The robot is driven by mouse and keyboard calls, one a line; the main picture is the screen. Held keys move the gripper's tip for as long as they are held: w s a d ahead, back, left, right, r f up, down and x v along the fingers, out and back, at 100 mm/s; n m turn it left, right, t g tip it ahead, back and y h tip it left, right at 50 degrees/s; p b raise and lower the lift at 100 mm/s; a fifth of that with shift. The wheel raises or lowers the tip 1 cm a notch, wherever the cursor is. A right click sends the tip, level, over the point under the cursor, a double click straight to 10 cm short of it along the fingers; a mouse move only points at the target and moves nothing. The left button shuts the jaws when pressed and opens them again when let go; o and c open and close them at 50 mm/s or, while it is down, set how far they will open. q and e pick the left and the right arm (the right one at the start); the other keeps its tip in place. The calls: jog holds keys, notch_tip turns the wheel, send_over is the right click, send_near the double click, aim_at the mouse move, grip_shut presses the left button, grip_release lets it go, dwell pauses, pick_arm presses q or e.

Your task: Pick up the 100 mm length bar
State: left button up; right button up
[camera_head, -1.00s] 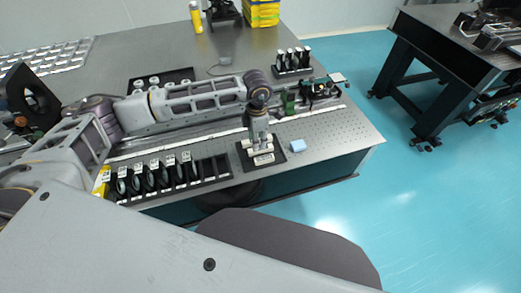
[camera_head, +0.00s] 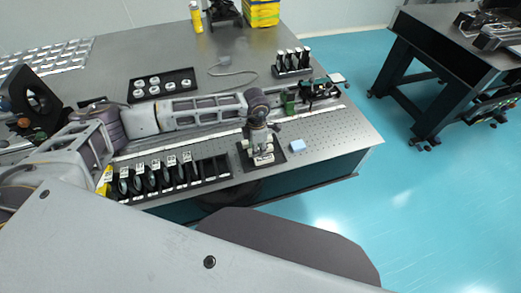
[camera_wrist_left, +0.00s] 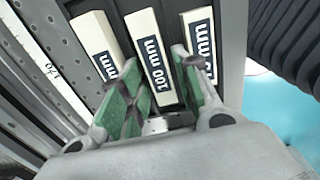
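The 100 mm length bar (camera_wrist_left: 150,50) is a white block with a dark label, in the middle of three such bars in the left wrist view. One labelled bar (camera_wrist_left: 97,42) lies to its left and another (camera_wrist_left: 200,42) to its right, its label partly hidden. My left gripper (camera_wrist_left: 160,95) is open, its green-padded fingers on either side of the 100 mm bar's near end. I cannot tell whether they touch it. In the head view my left gripper (camera_head: 261,152) points down over the small black tray (camera_head: 281,158), mostly hiding the bars. My right gripper is not in view.
A black rack (camera_head: 222,168) with several dark round optics stands left of the tray. A light blue block (camera_head: 297,146) lies to its right, near the table edge. Green-and-black parts (camera_head: 310,93) and a post holder (camera_head: 292,70) stand behind.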

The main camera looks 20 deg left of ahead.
pick_arm(q)
grip_shut()
dwell(0.3)
jog(key=shift+r, duration=0.15)
notch_tip(320, 180, up, 10)
jog(key=b, duration=0.1)
dwell(0.7)
dwell(0.3)
